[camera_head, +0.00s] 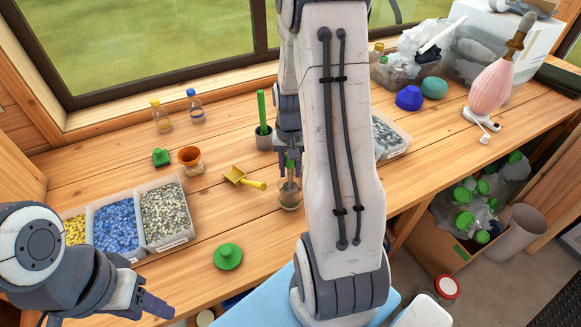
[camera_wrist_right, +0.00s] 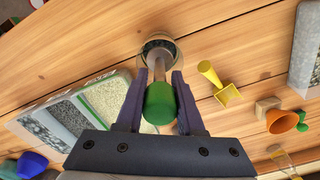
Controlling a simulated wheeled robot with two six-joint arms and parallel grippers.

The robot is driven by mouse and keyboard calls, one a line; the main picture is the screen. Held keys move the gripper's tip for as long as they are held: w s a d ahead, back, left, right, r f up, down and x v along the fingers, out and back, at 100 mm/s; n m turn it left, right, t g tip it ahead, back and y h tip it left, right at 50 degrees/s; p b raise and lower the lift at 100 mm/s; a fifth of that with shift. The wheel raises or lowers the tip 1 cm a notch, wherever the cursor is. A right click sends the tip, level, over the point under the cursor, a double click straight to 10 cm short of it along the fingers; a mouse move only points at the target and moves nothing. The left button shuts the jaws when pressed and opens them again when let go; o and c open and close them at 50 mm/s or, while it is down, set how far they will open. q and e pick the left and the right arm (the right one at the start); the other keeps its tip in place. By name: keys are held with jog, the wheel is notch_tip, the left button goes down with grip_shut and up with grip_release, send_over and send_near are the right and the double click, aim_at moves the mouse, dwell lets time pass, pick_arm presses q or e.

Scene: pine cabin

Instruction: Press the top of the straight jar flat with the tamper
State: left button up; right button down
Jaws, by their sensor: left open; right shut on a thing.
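My right gripper (camera_wrist_right: 159,78) is shut on the tamper, whose green handle (camera_wrist_right: 159,106) sits between the fingers. The tamper's rod runs down into the mouth of the straight jar (camera_wrist_right: 172,44), a clear glass jar with dark contents. In the head view the right gripper (camera_head: 289,152) is partly behind my arm, above the jar (camera_head: 290,203), which stands on the bench. The tamper's lower end is inside the jar; its contact with the contents cannot be told. My left gripper (camera_head: 152,304) is open and empty at the lower left, apart from everything.
A green knobbed lid (camera_head: 228,257) lies in front. Gravel bins (camera_head: 170,240) are at left. Two capped bottles stand behind.

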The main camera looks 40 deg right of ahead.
jog(key=shift+f, duration=0.1)
dwell(0.3)
jog(key=shift+f+b, duration=0.7)
jog(key=shift+f, duration=0.2)
jog(key=shift+f, duration=0.2)
jog(key=shift+f, duration=0.1)
dwell(0.6)
notch_tip(320, 180, up, 10)
jog(key=p, duration=0.8)
jog(key=shift+p, duration=0.4)
jog(key=shift+f, duration=0.15)
